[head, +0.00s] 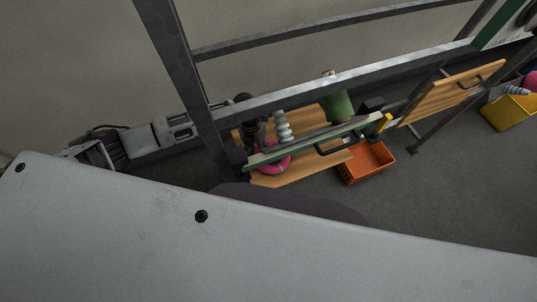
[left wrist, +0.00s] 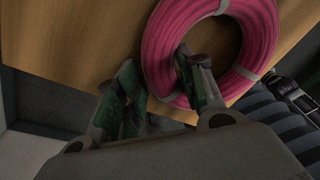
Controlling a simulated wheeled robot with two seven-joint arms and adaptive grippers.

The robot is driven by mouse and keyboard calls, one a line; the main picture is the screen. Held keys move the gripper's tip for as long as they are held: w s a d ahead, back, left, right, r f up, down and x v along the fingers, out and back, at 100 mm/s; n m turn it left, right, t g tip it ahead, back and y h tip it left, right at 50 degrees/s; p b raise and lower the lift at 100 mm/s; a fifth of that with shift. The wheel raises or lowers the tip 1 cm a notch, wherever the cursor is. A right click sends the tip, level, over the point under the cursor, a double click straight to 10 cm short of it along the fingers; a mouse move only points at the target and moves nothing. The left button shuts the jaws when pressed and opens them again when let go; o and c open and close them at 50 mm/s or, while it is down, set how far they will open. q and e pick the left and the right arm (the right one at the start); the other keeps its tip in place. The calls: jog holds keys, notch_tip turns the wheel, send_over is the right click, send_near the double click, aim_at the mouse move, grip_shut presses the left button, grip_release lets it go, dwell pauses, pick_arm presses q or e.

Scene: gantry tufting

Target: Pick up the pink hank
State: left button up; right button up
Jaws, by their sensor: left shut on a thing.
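The pink hank (head: 276,163) is a coiled ring on a wooden board, partly hidden behind a green-edged rail in the head view. In the left wrist view the hank (left wrist: 246,30) fills the upper right, with pale ties around it. My left gripper (left wrist: 160,75) is shut on the near left side of the ring. One finger reaches into the ring's opening and the other is outside it. The hank appears to rest against the wooden surface (left wrist: 85,45); I cannot tell if it is lifted. My right gripper is in neither view.
A metal gantry frame (head: 300,95) crosses above the board. A grey ribbed cone (head: 283,127) and a green cylinder (head: 338,106) stand near the hank. An orange crate (head: 366,165) is to the right, a yellow bin (head: 508,113) farther right. Floor between them is clear.

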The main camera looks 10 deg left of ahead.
pick_arm(q)
jog(key=shift+r, duration=0.5)
notch_tip(320, 180, up, 7)
jog(key=shift+r+b, duration=0.2)
jog(key=shift+b, duration=0.55)
jog(key=shift+r, duration=0.8)
dwell(0.7)
